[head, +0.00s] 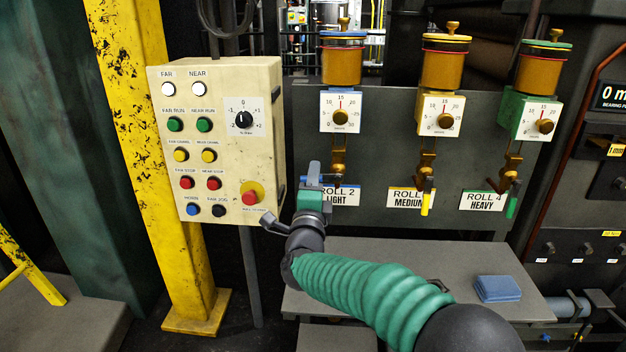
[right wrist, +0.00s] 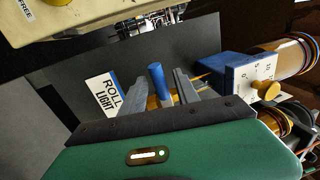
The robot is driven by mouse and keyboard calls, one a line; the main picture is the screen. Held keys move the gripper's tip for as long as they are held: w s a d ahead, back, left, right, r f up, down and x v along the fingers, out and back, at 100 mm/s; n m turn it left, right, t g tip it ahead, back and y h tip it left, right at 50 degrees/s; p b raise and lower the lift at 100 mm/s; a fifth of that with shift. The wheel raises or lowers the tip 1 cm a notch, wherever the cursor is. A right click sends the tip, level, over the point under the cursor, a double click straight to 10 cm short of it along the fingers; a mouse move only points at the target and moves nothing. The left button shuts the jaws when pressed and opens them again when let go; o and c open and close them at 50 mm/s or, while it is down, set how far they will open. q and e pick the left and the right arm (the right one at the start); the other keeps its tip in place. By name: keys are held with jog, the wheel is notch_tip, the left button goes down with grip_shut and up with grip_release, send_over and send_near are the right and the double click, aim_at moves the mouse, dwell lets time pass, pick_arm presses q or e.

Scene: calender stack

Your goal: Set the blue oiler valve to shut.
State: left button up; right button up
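The blue oiler (head: 343,62) is the leftmost of three on the dark panel, an amber jar over a white dial with a brass knob. Its blue block (right wrist: 225,75) shows at right in the right wrist view. The blue valve handle (right wrist: 158,82) stands between the two grey fingers of my right gripper (right wrist: 150,74). The fingers are apart, with a small gap seeming to show on each side of the handle; contact is unclear. In the head view my right gripper (head: 313,172) is left of the ROLL 2 LIGHT label, and the handle cannot be told apart there. My left gripper is not in view.
The yellow handle (head: 427,197) and green handle (head: 512,204) hang below the other oilers. A cream button box (head: 225,110) stands close left of my right gripper. A grey bench (head: 400,258) below carries a folded blue cloth (head: 498,289).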

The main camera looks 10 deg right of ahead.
jog(key=shift+a+r, duration=0.1)
jog(key=shift+s+a, duration=0.1)
jog(key=shift+s, duration=0.2)
jog(key=p+v, duration=0.3)
jog(key=v, duration=1.3)
jog(key=shift+f, duration=0.25)
